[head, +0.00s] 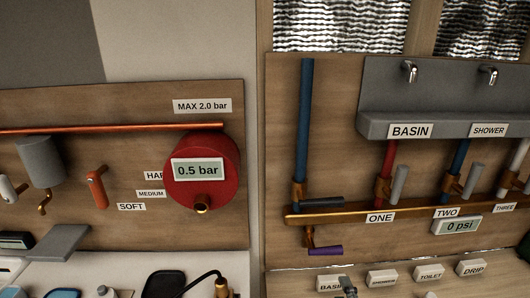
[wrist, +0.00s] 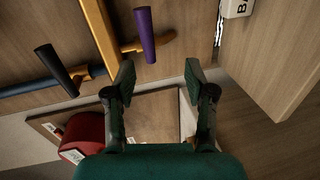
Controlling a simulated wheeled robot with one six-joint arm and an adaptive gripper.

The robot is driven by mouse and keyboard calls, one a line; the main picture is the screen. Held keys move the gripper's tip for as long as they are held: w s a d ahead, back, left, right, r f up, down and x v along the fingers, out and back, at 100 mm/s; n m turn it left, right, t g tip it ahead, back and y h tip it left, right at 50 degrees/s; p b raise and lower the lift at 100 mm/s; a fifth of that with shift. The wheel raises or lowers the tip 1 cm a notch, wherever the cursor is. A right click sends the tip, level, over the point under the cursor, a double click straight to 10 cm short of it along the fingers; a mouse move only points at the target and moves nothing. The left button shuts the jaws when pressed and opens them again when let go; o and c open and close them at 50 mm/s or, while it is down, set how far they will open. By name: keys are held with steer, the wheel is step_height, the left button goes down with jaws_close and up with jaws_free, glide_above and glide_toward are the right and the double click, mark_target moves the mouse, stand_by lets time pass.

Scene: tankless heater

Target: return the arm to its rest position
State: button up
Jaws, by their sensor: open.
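My gripper (wrist: 158,82) shows in the wrist view with its two dark fingers spread apart and nothing between them. It is not seen in the head view. In the wrist view the purple handle (wrist: 145,33) lies just beyond the fingers, apart from them. A dark lever handle (wrist: 57,68) is further left. In the head view the purple handle (head: 325,251) is under the brass manifold (head: 340,212), and the dark lever (head: 322,202) is above it.
A red tank (head: 215,182) with a 0.5 bar display is left of centre. It also shows low in the wrist view (wrist: 87,133). Blue pipe (head: 306,130), valves and a grey basin shelf (head: 440,124) fill the right panel. A grey ledge (head: 60,243) projects at lower left.

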steer(key=s+a+f+m, duration=0.1)
steer(key=s+f+m, duration=0.5)
steer(key=s, duration=0.5)
steer(key=s+a+m+g, duration=0.1)
steer(key=s+m, duration=1)
steer(key=s, duration=1.7)
steer(key=shift+a, duration=0.3)
steer(key=shift+s+r, duration=0.1)
